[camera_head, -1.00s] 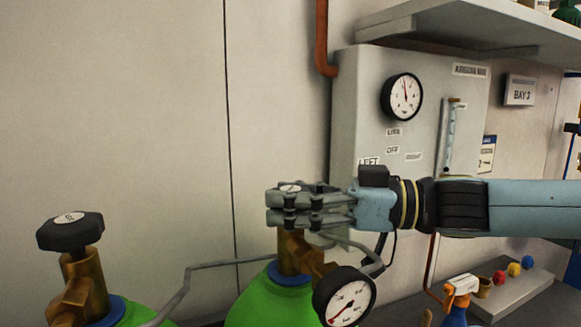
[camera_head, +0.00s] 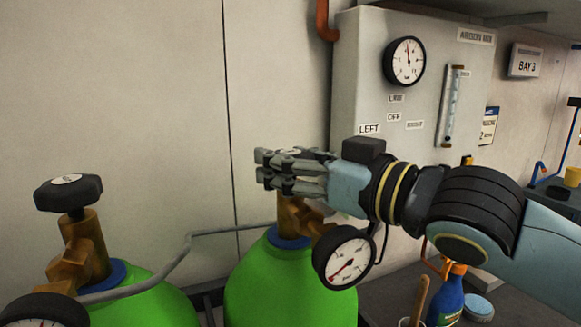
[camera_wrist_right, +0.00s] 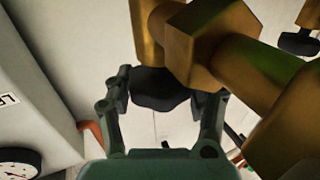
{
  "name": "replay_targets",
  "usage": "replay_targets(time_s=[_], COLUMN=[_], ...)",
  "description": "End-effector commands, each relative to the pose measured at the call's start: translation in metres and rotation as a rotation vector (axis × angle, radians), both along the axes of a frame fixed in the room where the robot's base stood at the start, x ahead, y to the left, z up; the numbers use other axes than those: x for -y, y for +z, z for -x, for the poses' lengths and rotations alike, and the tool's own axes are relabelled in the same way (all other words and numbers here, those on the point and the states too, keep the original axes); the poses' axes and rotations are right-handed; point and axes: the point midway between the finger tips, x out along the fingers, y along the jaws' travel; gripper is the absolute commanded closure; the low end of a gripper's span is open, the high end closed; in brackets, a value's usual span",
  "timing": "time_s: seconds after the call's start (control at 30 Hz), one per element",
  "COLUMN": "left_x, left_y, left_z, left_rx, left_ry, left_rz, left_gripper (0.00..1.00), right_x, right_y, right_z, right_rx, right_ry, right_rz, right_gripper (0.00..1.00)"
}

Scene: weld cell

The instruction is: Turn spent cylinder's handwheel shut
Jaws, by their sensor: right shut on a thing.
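Two green gas cylinders with brass valves stand side by side. The right cylinder (camera_head: 290,285) has a small gauge (camera_head: 344,257) with its needle at the lower left. My right gripper (camera_head: 267,168) is shut on that cylinder's dark handwheel, level from the right; the fingers hide most of the wheel in the head view. In the right wrist view the black handwheel (camera_wrist_right: 158,88) sits between the two fingers, beside the brass valve (camera_wrist_right: 205,45). The left cylinder (camera_head: 155,305) has a free black handwheel (camera_head: 68,192). My left gripper is not in view.
A grey panel (camera_head: 360,90) with a dial gauge (camera_head: 404,61) and a flow tube stands behind my right arm. A grey pipe (camera_head: 185,255) runs between the cylinders. A blue spray bottle (camera_head: 447,300) stands on the bench below my arm.

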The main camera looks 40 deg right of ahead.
Motion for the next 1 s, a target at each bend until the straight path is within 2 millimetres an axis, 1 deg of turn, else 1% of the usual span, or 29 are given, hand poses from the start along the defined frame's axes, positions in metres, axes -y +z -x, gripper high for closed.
replay_targets(time_s=[0.4, 0.43, 0.6, 0.87, 1.0], left_x=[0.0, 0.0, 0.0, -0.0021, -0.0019], left_y=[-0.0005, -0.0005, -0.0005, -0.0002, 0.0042], left_z=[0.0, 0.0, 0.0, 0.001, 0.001], left_rx=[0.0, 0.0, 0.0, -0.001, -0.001], left_ry=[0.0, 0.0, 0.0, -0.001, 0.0], left_rz=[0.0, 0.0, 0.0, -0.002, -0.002], left_gripper=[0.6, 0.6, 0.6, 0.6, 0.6], right_x=[0.0, 0.0, 0.0, 0.0001, 0.0005], right_y=[0.0002, 0.0002, 0.0001, 0.0, 0.0007], right_z=[0.0001, 0.0001, 0.0, 0.0, -0.0004], right_rx=[-0.001, -0.001, -0.001, -0.001, -0.001], right_ry=[-0.006, -0.006, -0.005, -0.004, 0.019], right_rz=[-0.001, -0.001, -0.001, -0.001, 0.004], right_gripper=[0.77, 0.42, 0.2, 0.2, 0.2])
